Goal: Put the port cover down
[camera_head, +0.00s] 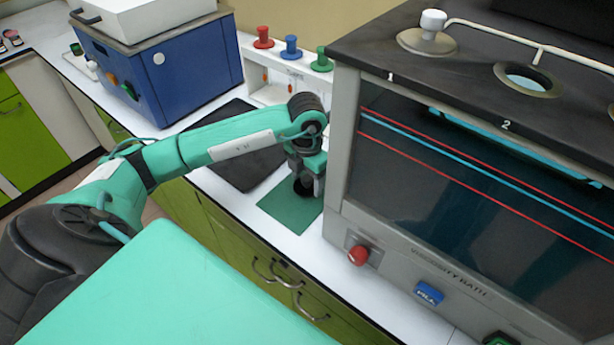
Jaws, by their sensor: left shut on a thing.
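My left gripper (305,178) is shut on a small dark object, which I take to be the port cover (303,188). It is low at the green mat (280,208) on the white counter, left of the viscosity bath. The fingers hide most of the cover, and I cannot tell whether it touches the mat. Port 2 (528,80) on the bath top is open. Port 1 carries a cover with a white knob (432,24). My right gripper is not in view.
The viscosity bath (352,215) stands close to the right of my left gripper. A dark mat (245,165) lies behind the arm. A blue box-shaped device (170,72) stands at the back left. A white rack with red, blue and green stoppers (291,48) is at the back.

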